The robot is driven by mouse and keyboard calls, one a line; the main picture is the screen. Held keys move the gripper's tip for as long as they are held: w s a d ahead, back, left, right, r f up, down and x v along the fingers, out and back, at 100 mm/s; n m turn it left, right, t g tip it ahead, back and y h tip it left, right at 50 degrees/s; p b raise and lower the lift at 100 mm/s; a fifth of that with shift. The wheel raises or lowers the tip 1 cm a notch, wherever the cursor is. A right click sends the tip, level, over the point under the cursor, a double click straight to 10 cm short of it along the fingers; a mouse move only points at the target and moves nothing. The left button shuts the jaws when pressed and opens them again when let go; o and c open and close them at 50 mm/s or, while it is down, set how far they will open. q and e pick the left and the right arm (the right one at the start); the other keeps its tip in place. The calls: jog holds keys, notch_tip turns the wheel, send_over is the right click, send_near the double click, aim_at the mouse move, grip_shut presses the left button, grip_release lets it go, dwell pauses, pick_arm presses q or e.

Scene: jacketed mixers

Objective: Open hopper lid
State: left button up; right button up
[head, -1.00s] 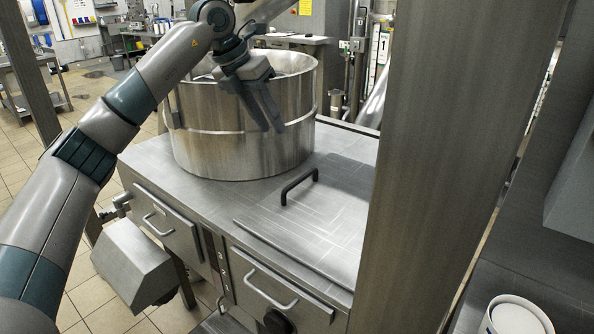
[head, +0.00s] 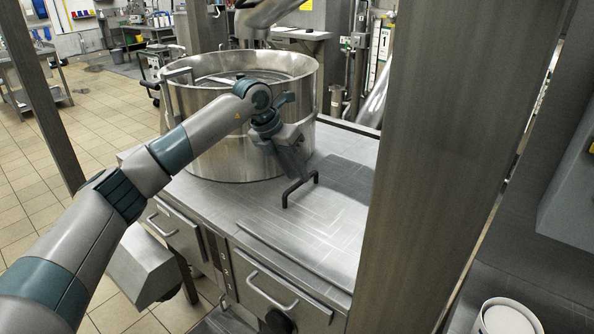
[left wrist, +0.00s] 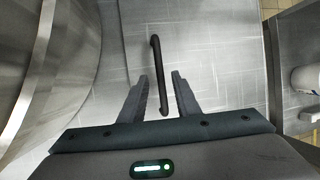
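The hopper lid (head: 318,231) is a flat brushed-steel plate lying flat on the steel machine top, with a black bar handle (head: 301,186) standing up from it. The lid also shows in the left wrist view (left wrist: 215,60), with the handle (left wrist: 156,62) running away from me. My left gripper (head: 299,175) is just above the handle. In the left wrist view its two fingers (left wrist: 159,88) are apart, one on each side of the handle's near end, with a gap on both sides. My right gripper is not in view.
A large round steel mixing bowl (head: 240,130) stands on the machine top, close beside my left gripper. A broad steel column (head: 450,150) rises right of the lid. A white round container (head: 506,318) sits at the lower right.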

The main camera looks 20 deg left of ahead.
pick_arm(q)
jog(key=shift+w+d+f, duration=0.2)
jog(key=shift+d+f, duration=0.05)
jog(key=shift+f, duration=0.4)
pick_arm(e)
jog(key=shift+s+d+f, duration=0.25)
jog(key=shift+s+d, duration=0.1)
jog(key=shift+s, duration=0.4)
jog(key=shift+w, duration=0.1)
pick_arm(q)
grip_shut()
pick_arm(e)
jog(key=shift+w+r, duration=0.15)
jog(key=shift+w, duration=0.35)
pick_arm(q)
jog(key=shift+r, duration=0.1)
